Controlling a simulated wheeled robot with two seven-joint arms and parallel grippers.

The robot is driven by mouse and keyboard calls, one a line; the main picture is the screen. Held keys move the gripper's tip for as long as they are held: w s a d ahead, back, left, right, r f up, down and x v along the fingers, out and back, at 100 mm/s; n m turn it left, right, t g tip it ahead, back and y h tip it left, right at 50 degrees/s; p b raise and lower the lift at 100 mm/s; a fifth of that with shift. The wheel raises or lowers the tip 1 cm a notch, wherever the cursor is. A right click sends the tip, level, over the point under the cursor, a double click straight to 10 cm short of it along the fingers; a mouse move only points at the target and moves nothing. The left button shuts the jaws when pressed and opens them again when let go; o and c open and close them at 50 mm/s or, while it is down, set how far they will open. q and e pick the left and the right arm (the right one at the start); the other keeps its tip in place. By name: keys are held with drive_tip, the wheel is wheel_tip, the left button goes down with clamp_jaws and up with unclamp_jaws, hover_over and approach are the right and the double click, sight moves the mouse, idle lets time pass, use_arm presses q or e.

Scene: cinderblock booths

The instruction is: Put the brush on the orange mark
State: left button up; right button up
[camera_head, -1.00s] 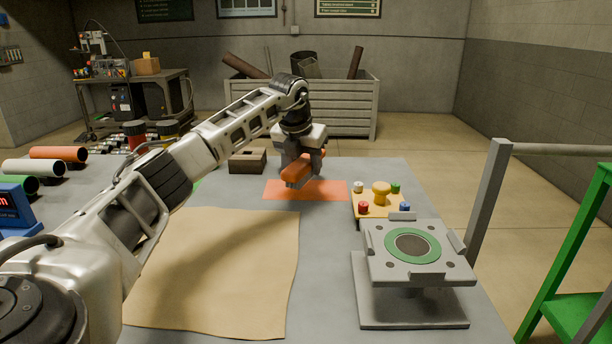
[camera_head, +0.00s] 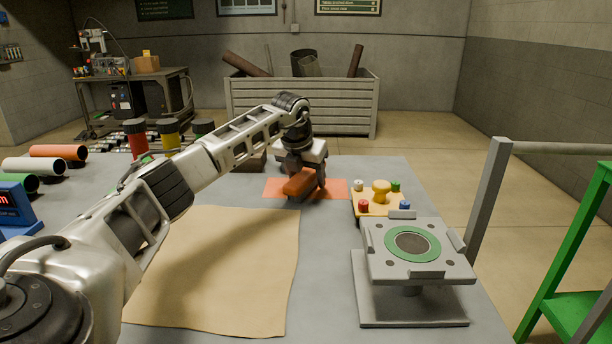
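The brush (camera_head: 299,184) has an orange-brown body with a dark underside. My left gripper (camera_head: 306,172) is shut on it, with one finger showing at its right side and the other hidden. The orange mark (camera_head: 336,188) is a flat rectangle on the grey table. The brush is over its left-middle part and covers some of it. I cannot tell whether the brush touches the mark. My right gripper is not in view.
A tan sheet (camera_head: 225,265) lies in front of the mark. A yellow board (camera_head: 370,209) with coloured knobs and a grey stand (camera_head: 412,315) with a green ring are to the right. A brown box (camera_head: 252,161) is behind my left arm.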

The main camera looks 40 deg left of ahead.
use_arm(q)
drive_tip(key=shift+s+r, duration=0.1)
drive_tip(key=shift+r, duration=0.45)
drive_tip(key=v, duration=1.1)
drive_tip(key=shift+d, duration=0.1)
